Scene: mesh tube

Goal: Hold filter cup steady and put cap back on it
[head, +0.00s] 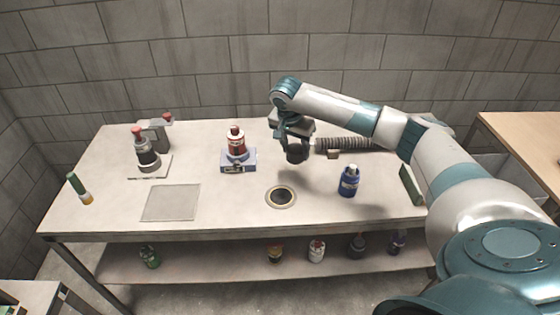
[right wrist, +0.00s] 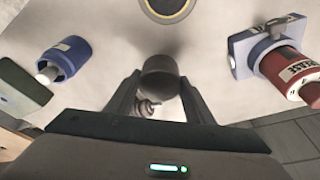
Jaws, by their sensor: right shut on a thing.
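My right gripper (head: 297,146) is above the table, behind the round table opening. It is shut on a dark grey cylindrical piece (head: 297,154), which also shows between the two fingers in the right wrist view (right wrist: 159,78). I cannot tell for sure whether this piece is the cap or the filter cup. A ringed round opening (head: 281,197) with a pale rim and dark centre is set in the tabletop, in front of the held piece and apart from it. No other piece is clearly the cup or cap. My left gripper is not in view.
On the table (head: 220,200), a red bottle (head: 236,142) stands in a blue holder (head: 239,160). A blue bottle (head: 349,182) stands to the right. A ribbed hose (head: 343,144) lies behind. A dark device (head: 147,157) and flat grey plate (head: 171,203) are left.

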